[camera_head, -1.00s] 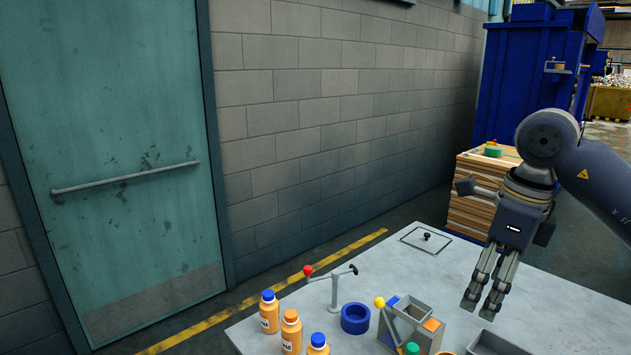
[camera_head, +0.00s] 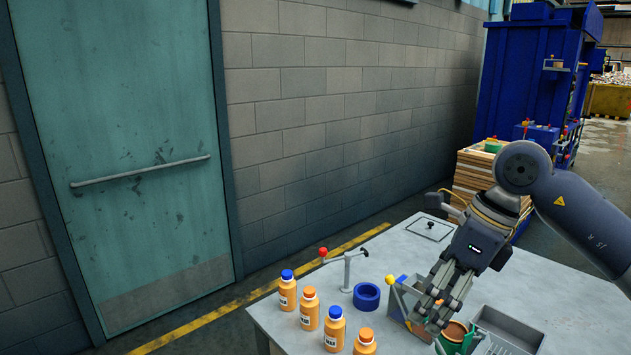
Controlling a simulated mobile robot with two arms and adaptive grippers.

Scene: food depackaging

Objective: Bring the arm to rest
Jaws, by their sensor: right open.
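My right gripper (camera_head: 440,303) comes in from the right with its fingers pointing down and to the left. Its fingers are apart and I see nothing held between them. It hangs over the grey fixture (camera_head: 396,300) on the table (camera_head: 536,307) and hides part of that fixture. Whether the fingertips touch anything below cannot be told. My left gripper is not in view.
Several orange bottles (camera_head: 309,308) with blue or orange caps line the front left edge. A blue ring (camera_head: 366,297), a stand with a red knob (camera_head: 347,270) and a grey tray (camera_head: 507,327) are nearby. The table's right part is clear.

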